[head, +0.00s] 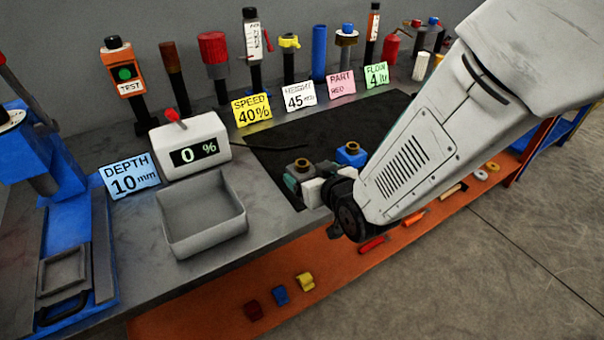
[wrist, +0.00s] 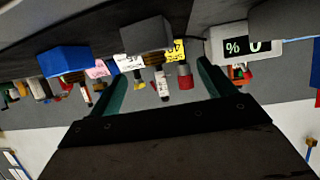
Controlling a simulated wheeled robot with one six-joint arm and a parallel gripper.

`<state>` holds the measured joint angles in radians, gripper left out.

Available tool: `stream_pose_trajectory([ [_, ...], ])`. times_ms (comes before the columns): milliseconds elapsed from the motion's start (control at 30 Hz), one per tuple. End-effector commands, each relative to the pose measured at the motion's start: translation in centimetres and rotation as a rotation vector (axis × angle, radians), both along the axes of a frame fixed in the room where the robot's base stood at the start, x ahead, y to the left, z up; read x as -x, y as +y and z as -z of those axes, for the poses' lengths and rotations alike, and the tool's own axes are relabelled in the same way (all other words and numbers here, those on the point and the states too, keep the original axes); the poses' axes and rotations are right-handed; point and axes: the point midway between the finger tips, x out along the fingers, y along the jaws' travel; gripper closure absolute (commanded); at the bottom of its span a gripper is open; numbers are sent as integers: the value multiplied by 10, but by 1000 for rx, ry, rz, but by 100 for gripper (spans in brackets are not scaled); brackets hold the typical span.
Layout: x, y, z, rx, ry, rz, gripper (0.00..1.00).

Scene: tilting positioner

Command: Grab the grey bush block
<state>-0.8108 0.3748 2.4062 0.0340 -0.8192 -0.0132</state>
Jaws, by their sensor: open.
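The grey bush block (head: 301,168) sits on the dark mat, with a brass bush on top. It also shows in the wrist view (wrist: 147,35), where the picture is upside down. My gripper (head: 300,181) is at the block's near side in the head view. In the wrist view my gripper (wrist: 160,70) is open, its two teal fingers spread wide. The grey block appears between the finger lines, toward the fingertips; I cannot tell whether they touch it. The arm and gripper hide part of the block's near side in the head view.
A blue bush block (head: 351,154) stands just right of the grey one; it also shows in the wrist view (wrist: 64,61). A grey tray (head: 204,241) and a 0 % display box (head: 192,146) are to the left. Cards and upright tools line the back. The mat behind the blocks is clear.

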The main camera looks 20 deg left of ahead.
Motion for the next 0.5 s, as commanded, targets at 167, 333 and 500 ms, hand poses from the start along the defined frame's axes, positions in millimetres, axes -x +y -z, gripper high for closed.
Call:
stream_pose_trajectory([
  [167,-15,13,9,1,0,1,18],
  [333,-34,26,19,1,2,2,18],
  [500,-46,38,26,1,2,2,18],
])
